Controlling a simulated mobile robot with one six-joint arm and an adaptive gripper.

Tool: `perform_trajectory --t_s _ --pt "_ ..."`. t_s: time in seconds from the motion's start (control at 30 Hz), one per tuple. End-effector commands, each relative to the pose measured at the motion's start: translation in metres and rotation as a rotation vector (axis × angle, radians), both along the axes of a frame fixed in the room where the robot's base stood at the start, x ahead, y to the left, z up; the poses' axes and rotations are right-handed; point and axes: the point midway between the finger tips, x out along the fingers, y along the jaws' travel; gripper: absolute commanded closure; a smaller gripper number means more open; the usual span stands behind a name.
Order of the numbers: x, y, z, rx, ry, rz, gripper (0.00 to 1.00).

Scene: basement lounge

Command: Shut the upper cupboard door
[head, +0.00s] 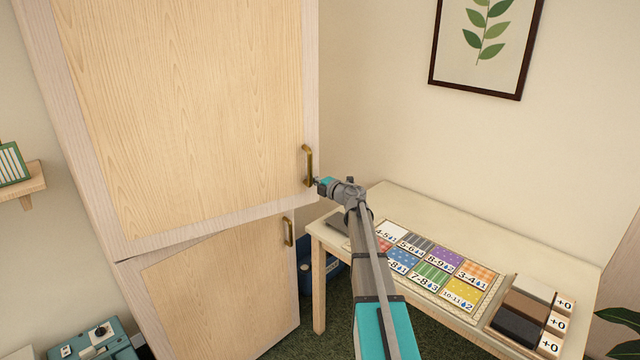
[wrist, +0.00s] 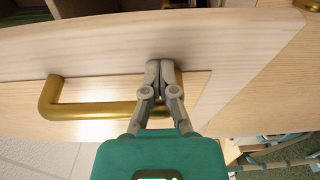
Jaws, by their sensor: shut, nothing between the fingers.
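The upper cupboard door (head: 190,110) is pale wood with a whitish frame. It stands ajar, swung out past the lower door. Its brass bar handle (head: 307,165) is near its right edge; the handle also shows in the wrist view (wrist: 95,110). My gripper (head: 318,184) is at the door's right edge, by the lower end of the handle. In the wrist view my gripper (wrist: 160,66) has its fingers together, at one end of the handle and against or very near the door frame. Whether they touch is unclear. A dark gap shows past the door's edge.
The lower cupboard door (head: 220,290) has its own brass handle (head: 288,231) and looks closed. A table (head: 400,200) with patterned cards (head: 430,275) and dark and light blocks (head: 520,315) stands at right, beneath my arm. A blue bin (head: 330,266) is under it.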

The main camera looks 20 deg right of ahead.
Motion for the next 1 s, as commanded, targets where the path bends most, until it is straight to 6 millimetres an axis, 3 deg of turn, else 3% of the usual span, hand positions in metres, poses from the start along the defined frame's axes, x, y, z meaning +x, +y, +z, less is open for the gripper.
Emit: perform_trajectory --t_s 0.1,0.57,0.77,1.0 --pt "0.003 0.01 0.0 0.001 0.0 0.02 1.0" --pt "0.007 0.014 0.0 0.002 0.001 0.028 1.0" --pt "0.034 0.014 0.0 0.002 0.001 0.063 1.0" --pt "0.078 0.019 0.0 0.002 0.002 0.132 1.0"
